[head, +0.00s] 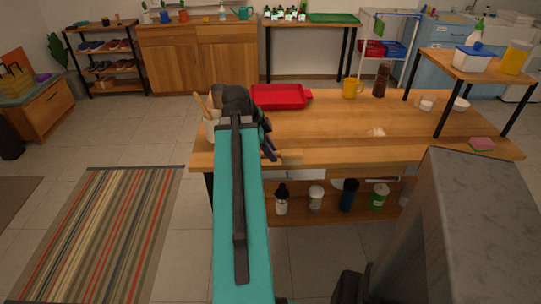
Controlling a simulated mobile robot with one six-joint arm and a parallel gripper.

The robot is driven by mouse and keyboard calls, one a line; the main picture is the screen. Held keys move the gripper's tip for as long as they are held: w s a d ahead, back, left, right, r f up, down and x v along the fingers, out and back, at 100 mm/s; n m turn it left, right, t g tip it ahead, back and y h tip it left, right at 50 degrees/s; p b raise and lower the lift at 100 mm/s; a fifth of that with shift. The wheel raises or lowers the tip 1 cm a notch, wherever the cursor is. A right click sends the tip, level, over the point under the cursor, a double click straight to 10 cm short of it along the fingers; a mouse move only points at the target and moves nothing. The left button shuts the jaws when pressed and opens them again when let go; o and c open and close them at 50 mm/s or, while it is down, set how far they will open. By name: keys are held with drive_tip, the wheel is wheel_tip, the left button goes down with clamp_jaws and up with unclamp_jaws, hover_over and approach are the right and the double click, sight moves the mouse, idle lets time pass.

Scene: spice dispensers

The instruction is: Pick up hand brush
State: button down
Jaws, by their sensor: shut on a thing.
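The hand brush (290,156) shows as a small tan block at the table's front edge, just right of my arm. My gripper (267,147), dark and partly hidden behind my teal arm, reaches down to the left end of the brush and is shut on it. The fingertips and the gripped part are small and hard to make out. I cannot tell whether the brush touches the wooden table (340,133) or is slightly above it.
A red tray (280,97), a yellow mug (352,88) and a brown bottle (380,79) stand at the table's back. A raised shelf (470,66) and a pink sponge (482,144) are at the right. Several containers stand on the lower shelf. The table's middle is mostly clear.

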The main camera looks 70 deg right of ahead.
drive_tip(key=shift+s+a+f+b, duration=0.1)
drive_tip(key=shift+s+a+b, duration=0.4)
drive_tip(key=shift+b, duration=0.9)
drive_tip(key=shift+w+a, duration=0.1)
drive_tip(key=shift+a, duration=0.1)
